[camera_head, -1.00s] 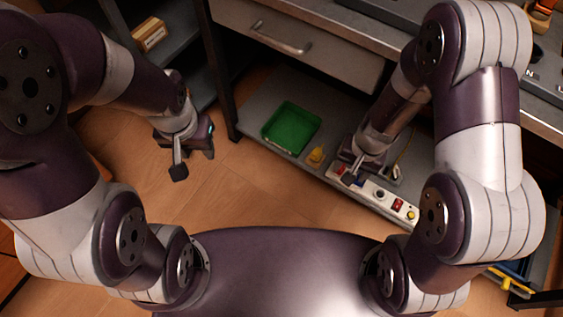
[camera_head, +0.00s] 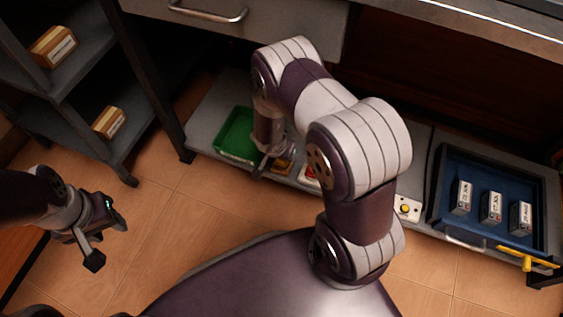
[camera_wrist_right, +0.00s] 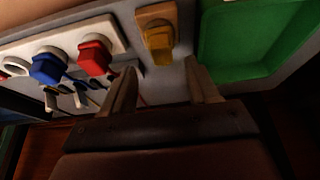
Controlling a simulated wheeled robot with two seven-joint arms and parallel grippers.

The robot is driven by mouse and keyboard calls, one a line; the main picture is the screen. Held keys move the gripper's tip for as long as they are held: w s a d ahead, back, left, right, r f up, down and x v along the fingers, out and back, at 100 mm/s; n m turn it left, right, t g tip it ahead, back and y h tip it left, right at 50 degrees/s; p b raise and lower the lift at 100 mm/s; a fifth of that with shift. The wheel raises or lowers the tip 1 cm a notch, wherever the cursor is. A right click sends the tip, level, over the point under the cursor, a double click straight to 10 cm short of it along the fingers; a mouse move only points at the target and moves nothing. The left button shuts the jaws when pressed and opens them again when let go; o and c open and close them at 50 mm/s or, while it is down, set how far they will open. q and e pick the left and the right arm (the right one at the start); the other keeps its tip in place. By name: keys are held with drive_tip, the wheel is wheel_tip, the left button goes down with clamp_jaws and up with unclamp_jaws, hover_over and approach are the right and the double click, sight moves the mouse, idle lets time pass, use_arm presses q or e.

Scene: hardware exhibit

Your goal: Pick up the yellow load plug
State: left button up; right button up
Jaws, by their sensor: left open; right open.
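The yellow load plug (camera_wrist_right: 159,42) sits in a small tan holder on the low shelf, between the green tray and the white strip in the right wrist view. In the head view the plug (camera_head: 281,167) is small and partly hidden beside my right gripper. My right gripper (camera_wrist_right: 160,72) is open, its two fingers pointing toward the plug, one on either side of its line; nothing is between them. I cannot tell the exact gap to it. My left gripper (camera_head: 106,238) is open and empty above the floor at left.
A green tray (camera_wrist_right: 210,60) adjoins the plug's holder. On its other side a white strip (camera_wrist_right: 118,32) carries a red plug (camera_wrist_right: 95,54) and a blue plug (camera_wrist_right: 48,68). A blue tray (camera_head: 440,200) with white modules stands at right. A drawer (camera_head: 280,20) overhangs the shelf.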

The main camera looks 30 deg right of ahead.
drive_tip(key=x, duration=0.1)
drive_tip(key=b+x, duration=0.2)
drive_tip(key=x, duration=0.1)
drive_tip(key=shift+a+f, duration=0.2)
drive_tip(key=shift+a, duration=0.1)
drive_tip(key=shift+d+f+b, duration=0.1)
drive_tip(key=shift+f+b, duration=0.05)
drive_tip(key=shift+b, duration=0.25)
use_arm(q)
wheel_tip(320, 180, down, 4)
drive_tip(key=shift+r, duration=0.1)
use_arm(e)
drive_tip(key=shift+w, duration=0.1)
clamp_jaws()
wheel_tip(320, 180, up, 5)
drive_tip(key=p, duration=0.4)
drive_tip(key=shift+p, duration=0.35)
use_arm(q)
wheel_tip(320, 180, up, 9)
drive_tip(key=p, duration=0.4)
use_arm(e)
drive_tip(key=s+d+r, duration=0.6)
drive_tip(key=s, duration=0.4)
drive_tip(key=shift+d+r, duration=0.15)
drive_tip(key=shift+r, duration=0.05)
